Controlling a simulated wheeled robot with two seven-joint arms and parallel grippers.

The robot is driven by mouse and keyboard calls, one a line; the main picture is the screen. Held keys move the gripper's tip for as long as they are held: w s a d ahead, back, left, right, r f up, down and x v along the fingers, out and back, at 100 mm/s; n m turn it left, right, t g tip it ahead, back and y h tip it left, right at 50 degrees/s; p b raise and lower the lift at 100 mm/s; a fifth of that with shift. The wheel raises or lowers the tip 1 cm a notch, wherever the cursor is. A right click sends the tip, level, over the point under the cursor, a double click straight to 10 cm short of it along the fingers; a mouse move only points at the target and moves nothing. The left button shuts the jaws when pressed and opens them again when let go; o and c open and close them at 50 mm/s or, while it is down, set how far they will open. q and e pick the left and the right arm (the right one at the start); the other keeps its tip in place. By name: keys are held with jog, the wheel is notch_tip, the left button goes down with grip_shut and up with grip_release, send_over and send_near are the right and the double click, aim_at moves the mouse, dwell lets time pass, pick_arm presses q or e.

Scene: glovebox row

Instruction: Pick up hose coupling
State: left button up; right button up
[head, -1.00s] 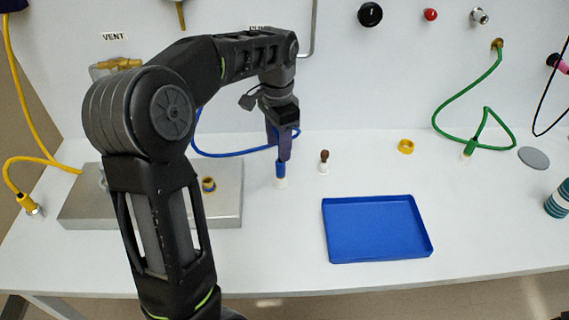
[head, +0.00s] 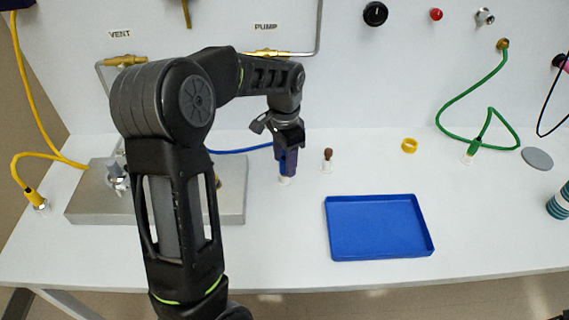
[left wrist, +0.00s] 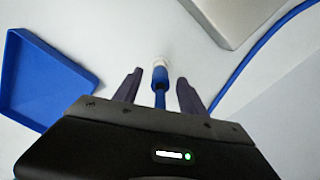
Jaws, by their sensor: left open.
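The hose coupling (head: 285,180) is a blue fitting with a white end, standing upright on the white bench on the end of a blue hose (head: 245,150). The left wrist view shows the coupling (left wrist: 160,75) between my two finger tips, with a gap on each side. My left gripper (head: 288,165) points down over it, open and holding nothing. In the head view the fingers hide most of the coupling's blue body. My right gripper is not in view.
A small brown-topped piece (head: 328,155) stands close to the right of the coupling. A blue tray (head: 380,200) lies front right. A metal plate (head: 90,205) lies left, partly behind my arm.

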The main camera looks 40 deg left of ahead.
pick_arm(q)
jog(key=shift+f, duration=0.7)
jog(key=shift+c, duration=0.3)
grip_shut()
